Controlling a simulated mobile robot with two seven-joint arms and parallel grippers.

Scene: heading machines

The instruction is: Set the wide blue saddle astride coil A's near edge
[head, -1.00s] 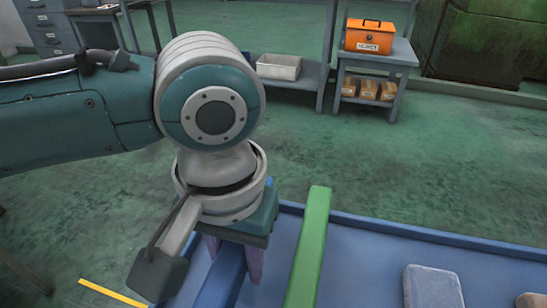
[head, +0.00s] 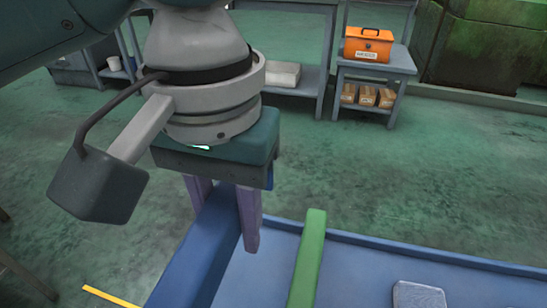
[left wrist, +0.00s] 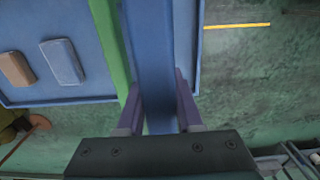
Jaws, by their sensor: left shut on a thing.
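The wide blue saddle (head: 198,258) shows as a long blue bar, seen from above. My left gripper (head: 224,222) points down and its purple fingers are shut on it, one on each side. In the left wrist view the saddle (left wrist: 150,50) runs between the two fingers of my left gripper (left wrist: 158,92). It overlaps the left edge of a blue tray in the head view. I cannot make out its underside or its gap to the tray. Coil A cannot be made out in either view. My right gripper is not in view.
A green bar (head: 308,258) stands beside the saddle at the blue tray (head: 400,252). A grey block (head: 418,296) lies in the tray; a brown block (left wrist: 16,70) shows beside it in the left wrist view. An orange toolbox (head: 368,44) stands on a far bench. Green floor is clear between.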

